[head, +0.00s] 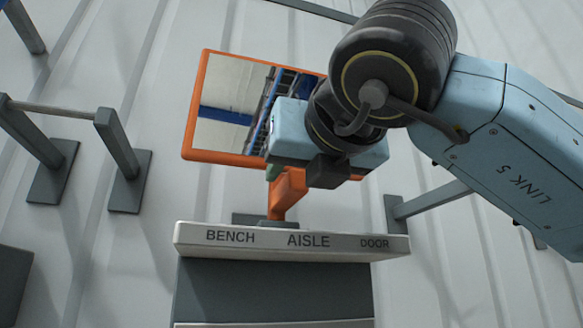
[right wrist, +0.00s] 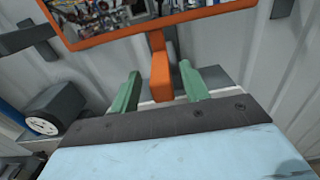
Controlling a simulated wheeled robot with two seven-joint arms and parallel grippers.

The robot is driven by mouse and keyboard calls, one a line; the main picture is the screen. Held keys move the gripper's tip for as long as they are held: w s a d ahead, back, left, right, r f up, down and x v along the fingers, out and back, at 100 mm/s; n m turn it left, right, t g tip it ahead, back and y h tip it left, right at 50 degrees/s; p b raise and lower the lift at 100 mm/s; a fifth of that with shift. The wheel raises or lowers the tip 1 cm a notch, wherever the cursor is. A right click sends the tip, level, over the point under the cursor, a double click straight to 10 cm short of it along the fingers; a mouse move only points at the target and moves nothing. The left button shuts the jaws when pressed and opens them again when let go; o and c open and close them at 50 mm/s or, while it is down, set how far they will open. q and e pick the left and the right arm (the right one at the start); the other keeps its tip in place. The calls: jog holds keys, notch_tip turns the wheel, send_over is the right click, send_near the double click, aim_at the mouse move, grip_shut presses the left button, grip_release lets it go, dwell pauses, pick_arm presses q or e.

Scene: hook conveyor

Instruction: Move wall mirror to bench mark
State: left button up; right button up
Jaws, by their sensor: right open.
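The wall mirror (head: 225,110) has an orange frame and sits on an orange stem (head: 287,190) above a pale ledge. Its right part is hidden behind my right arm in the head view. The BENCH mark (head: 230,236) is at the left of the ledge front. The stem's foot shows above the gap between BENCH and AISLE. My right gripper (head: 273,172) is at the stem just below the frame. In the right wrist view its green fingers (right wrist: 159,84) are open, one on each side of the orange stem (right wrist: 160,65). Contact cannot be told. My left gripper is out of view.
A grey rail on brackets (head: 120,145) stands out from the wall at left. Another grey bracket (head: 394,214) is at right, near my arm. The wall between left rail and mirror is clear.

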jog(key=shift+p+x, duration=0.3)
jog(key=shift+x, duration=0.85)
jog(key=shift+w+a, duration=0.15)
jog(key=shift+w, duration=0.25)
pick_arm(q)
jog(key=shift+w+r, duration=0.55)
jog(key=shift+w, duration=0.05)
pick_arm(e)
grip_shut()
